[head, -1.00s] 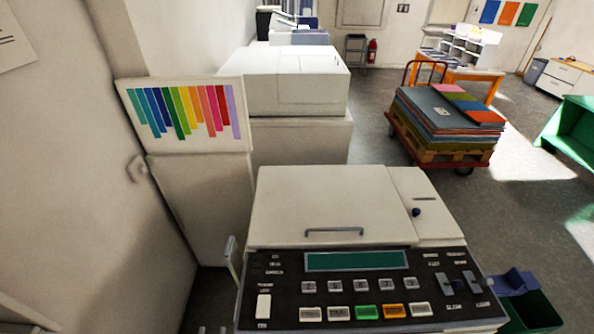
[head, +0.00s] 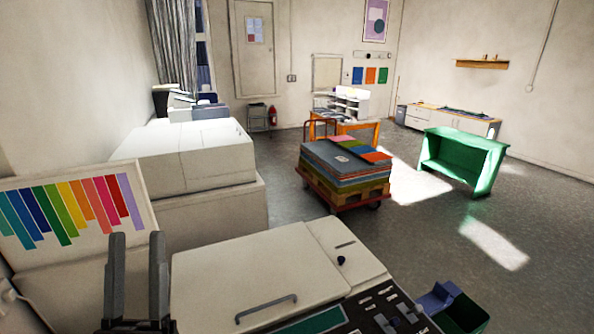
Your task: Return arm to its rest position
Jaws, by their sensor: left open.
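My left gripper (head: 136,282) stands at the lower left of the head view with its two dark grey fingers pointing up. The fingers are apart, with nothing between them. It shows in front of the left side of a white copier (head: 255,270) and below the rainbow-striped board (head: 75,212). I cannot tell whether it touches the copier. My right gripper is not in view.
The copier's dark control panel (head: 375,312) and a green bin (head: 462,314) are at the bottom. A larger white machine (head: 190,155) stands behind. A cart stacked with coloured sheets (head: 345,165) and a green shelf (head: 462,160) stand beyond. Grey floor (head: 410,230) is open at right.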

